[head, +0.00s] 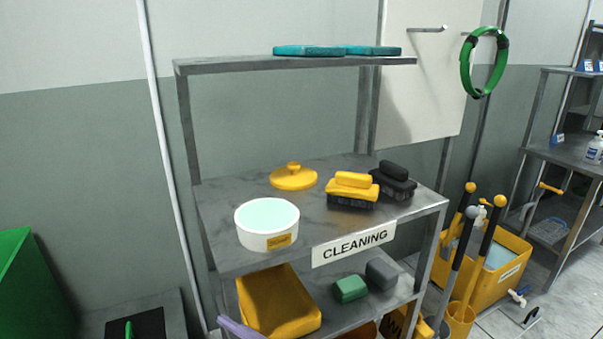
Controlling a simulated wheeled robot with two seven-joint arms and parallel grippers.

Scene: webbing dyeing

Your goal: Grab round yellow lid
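The round yellow lid (293,180) lies on the middle shelf (240,187) of a metal rack, toward the back, with its small knob facing up. A white round tub (262,236) with pale teal contents and a yellow label stands uncovered in front of the lid, to its left. A yellow-topped brush (353,187) sits to the right of the lid, apart from it. Neither of my grippers shows in the head view, and nothing touches the lid.
A black brush (393,181) stands further right. Teal pads (310,51) lie on the upper shelf (240,66), which overhangs the lid's shelf. A yellow container (277,300) and a green block (350,289) are below. A yellow mop bucket (495,280) stands right of the rack.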

